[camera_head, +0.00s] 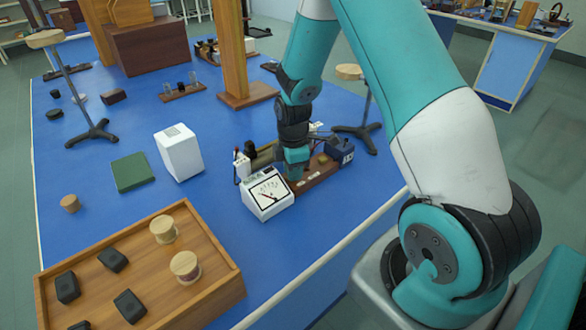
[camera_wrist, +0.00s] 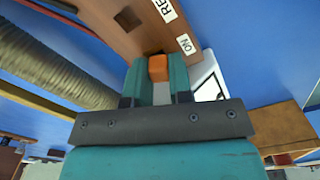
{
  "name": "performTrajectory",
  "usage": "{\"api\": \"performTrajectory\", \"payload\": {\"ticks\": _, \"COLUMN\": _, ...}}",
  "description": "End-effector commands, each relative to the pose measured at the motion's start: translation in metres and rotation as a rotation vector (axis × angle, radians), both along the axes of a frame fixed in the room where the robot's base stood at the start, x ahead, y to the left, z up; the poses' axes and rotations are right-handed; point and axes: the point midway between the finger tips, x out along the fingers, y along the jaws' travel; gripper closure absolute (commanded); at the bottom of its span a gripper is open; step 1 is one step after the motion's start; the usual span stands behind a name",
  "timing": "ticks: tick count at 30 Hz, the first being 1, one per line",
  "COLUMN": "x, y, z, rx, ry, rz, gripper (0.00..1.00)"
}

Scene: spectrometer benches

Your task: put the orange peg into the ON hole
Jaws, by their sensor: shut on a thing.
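My gripper (camera_wrist: 158,80) is shut on the orange peg (camera_wrist: 158,68), whose end shows between the teal fingers in the wrist view. The peg is over or at the brown wooden board (camera_wrist: 115,8), beside the white ON label (camera_wrist: 185,44). I cannot tell whether its lower end is in the ON hole, which is hidden. A second label (camera_wrist: 165,9), partly cut off, reads "RE". In the head view my gripper (camera_head: 297,172) is low over the near-left part of the board (camera_head: 325,170); the peg is hidden there.
A white meter (camera_head: 268,194) stands close left of the board. A dark blue box (camera_head: 340,151) is at its right end, and a ribbed cylinder (camera_wrist: 50,65) lies behind it. A wooden tray (camera_head: 205,290) with blocks and spools is at front left.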

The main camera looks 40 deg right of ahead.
Motion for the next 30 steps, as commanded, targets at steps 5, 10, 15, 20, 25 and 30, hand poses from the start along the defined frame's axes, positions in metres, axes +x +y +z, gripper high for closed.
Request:
{"api": "performTrajectory", "payload": {"ticks": 5, "x": 0.0, "y": 0.0, "z": 0.0, "rx": 0.0, "ry": 0.0, "rz": 0.0, "gripper": 0.5}}
{"api": "performTrajectory", "payload": {"ticks": 10, "x": 0.0, "y": 0.0, "z": 0.0, "rx": 0.0, "ry": 0.0, "rz": 0.0, "gripper": 0.5}}
{"api": "performTrajectory", "payload": {"ticks": 15, "x": 0.001, "y": 0.0, "z": 0.004, "rx": -0.001, "ry": -0.002, "rz": 0.0, "gripper": 0.5}}
{"api": "performTrajectory", "payload": {"ticks": 20, "x": 0.001, "y": 0.0, "z": 0.026, "rx": -0.002, "ry": -0.007, "rz": 0.0, "gripper": 0.5}}
{"api": "performTrajectory", "payload": {"ticks": 25, "x": 0.001, "y": 0.0, "z": 0.068, "rx": -0.002, "ry": -0.008, "rz": 0.0, "gripper": 0.5}}
{"api": "performTrajectory", "payload": {"ticks": 30, "x": 0.001, "y": 0.0, "z": 0.112, "rx": -0.002, "ry": -0.008, "rz": 0.0, "gripper": 0.5}}
